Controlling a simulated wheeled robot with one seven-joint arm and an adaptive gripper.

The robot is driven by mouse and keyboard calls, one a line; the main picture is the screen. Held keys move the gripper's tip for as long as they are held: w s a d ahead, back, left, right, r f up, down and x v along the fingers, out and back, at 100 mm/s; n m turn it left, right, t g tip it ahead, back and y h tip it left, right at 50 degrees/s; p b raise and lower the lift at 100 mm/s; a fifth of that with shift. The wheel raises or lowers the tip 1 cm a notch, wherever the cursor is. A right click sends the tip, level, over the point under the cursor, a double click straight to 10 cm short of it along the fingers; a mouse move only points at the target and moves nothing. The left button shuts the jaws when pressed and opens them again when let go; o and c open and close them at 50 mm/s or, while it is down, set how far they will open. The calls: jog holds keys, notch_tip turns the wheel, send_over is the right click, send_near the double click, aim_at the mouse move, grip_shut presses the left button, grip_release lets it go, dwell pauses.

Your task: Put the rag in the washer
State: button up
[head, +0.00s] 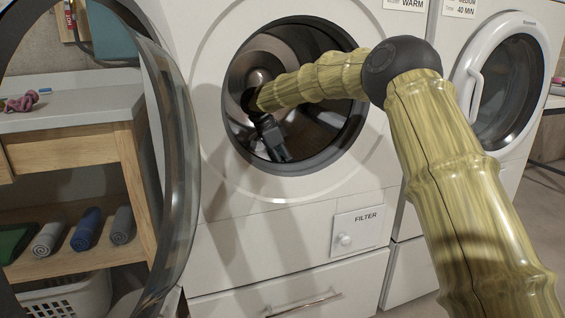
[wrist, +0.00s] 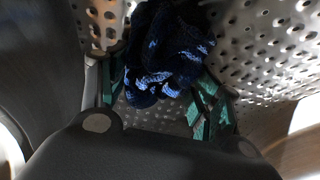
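The washer (head: 310,215) is a white front-loader with its round glass door (head: 170,150) swung open to the left. My arm reaches through the opening, and my gripper (head: 279,150) is inside the metal drum (head: 262,58), pointing down near the lower rim. In the wrist view my gripper (wrist: 158,92) has its teal fingers spread wide apart. The rag (wrist: 165,50), dark blue with lighter blue flecks and crumpled, is between and just past the fingertips, against the perforated drum wall. I cannot tell whether a finger touches it. The rag is hidden in the head view.
A second front-loader (head: 505,85) with its door shut stands at the right. A wooden table (head: 75,115) at the left has rolled towels (head: 86,230) on its lower shelf and a white basket (head: 65,298) below.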

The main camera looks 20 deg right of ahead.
jog(key=o, duration=0.4)
jog(key=shift+r+b, duration=0.1)
jog(key=shift+b, duration=0.25)
jog(key=p+v, duration=0.4)
jog(key=v, duration=0.3)
jog(key=shift+a+r, duration=0.1)
jog(key=shift+r, duration=0.2)
